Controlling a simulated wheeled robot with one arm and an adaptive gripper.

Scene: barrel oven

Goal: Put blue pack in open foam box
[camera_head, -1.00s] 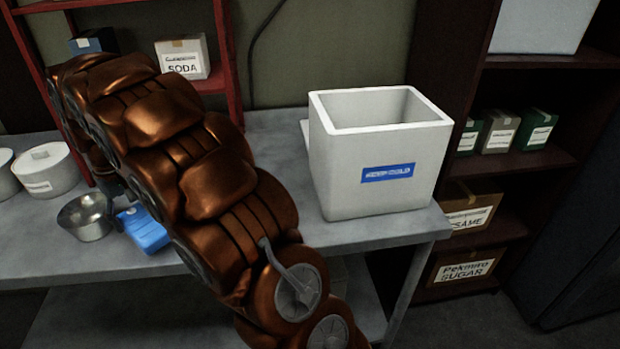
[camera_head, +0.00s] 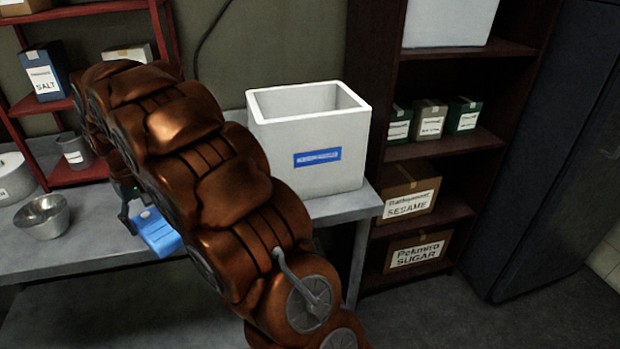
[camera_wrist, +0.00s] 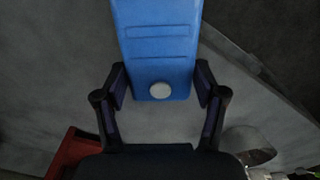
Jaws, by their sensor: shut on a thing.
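The blue pack (camera_head: 157,234) shows beside my arm, over the grey table's front part, in the head view. In the wrist view the blue pack (camera_wrist: 157,45), with a round white cap, sits between the two fingers of my gripper (camera_wrist: 160,85), which is shut on it. In the head view my gripper (camera_head: 133,208) is partly hidden by my arm. The open foam box (camera_head: 308,150) is white with a blue label and stands on the table's right end, right of the pack. Its top is open; its floor is hidden.
A metal bowl (camera_head: 42,216) stands on the grey table (camera_head: 80,250), left of the pack. A red shelf (camera_head: 80,172) with boxes is behind. A dark shelf (camera_head: 455,207) with boxes stands to the right.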

